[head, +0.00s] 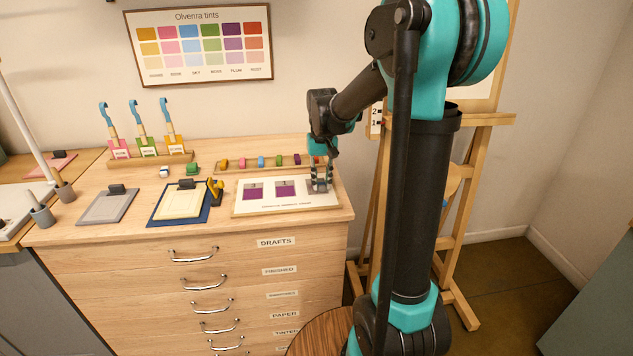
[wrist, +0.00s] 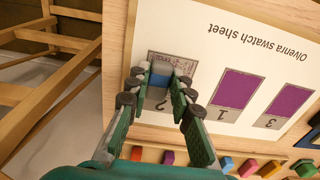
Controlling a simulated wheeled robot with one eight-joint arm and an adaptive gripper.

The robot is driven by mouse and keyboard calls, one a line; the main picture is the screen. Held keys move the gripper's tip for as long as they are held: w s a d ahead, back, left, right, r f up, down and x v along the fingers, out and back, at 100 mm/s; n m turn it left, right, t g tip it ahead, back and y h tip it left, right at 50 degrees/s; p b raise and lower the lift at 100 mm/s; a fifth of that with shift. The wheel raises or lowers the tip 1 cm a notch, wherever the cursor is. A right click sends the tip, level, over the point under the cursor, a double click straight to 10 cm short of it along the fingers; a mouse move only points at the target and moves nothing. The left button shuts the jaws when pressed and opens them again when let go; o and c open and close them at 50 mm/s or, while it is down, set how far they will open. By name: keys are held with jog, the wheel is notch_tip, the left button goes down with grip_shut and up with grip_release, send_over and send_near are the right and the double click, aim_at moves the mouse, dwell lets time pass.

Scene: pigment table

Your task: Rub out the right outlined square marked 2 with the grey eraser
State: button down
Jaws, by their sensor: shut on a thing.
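The swatch sheet (head: 300,203) lies on a wooden board on the cabinet top and appears upside down in the wrist view (wrist: 215,45). The squares marked 1 (wrist: 233,92) and 3 (wrist: 284,104) are filled purple. My gripper (head: 320,187) is over square 2, shut on a small block, the eraser (wrist: 158,80), which shows bluish between the fingertips. The fingers and block hide part of the square. Whether the block touches the paper I cannot tell.
A row of coloured blocks (head: 260,161) stands on a rack behind the sheet. A dark blue mat (head: 160,219) with a clipboard lies left of the board. An easel stands at the right.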

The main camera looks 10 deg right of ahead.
aim_at(308, 191)
jog(key=shift+d, duration=0.9)
jog(key=shift+r, duration=0.1)
jog(key=shift+a, duration=0.1)
jog(key=shift+a+f, duration=0.2)
jog(key=shift+a, duration=2.6)
notch_tip(308, 191, up, 7)
